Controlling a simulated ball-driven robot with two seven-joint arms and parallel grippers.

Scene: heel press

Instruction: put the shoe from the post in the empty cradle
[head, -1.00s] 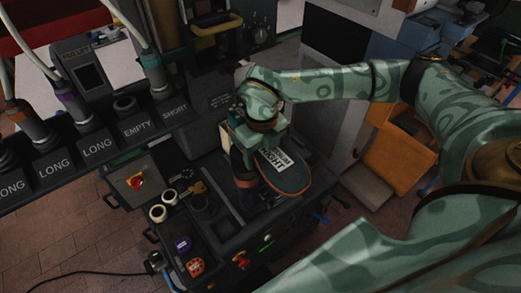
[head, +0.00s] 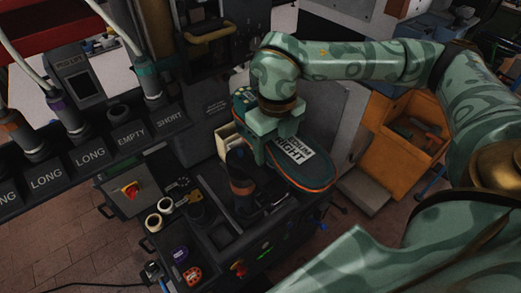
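A dark shoe (head: 318,176) with an orange rim and a white label, which seems to read "MEDIUM RIGHT", is in the head view right of centre. My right gripper (head: 266,150) is at its left end and seems shut on it; the fingertips are partly hidden. A dark upright post (head: 240,170) with a brown band stands just left of the shoe, and a gap shows between them. My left gripper is out of view.
A row of holders, with one labelled "EMPTY" (head: 133,137), runs along the left. An orange cabinet (head: 405,145) stands at the right.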

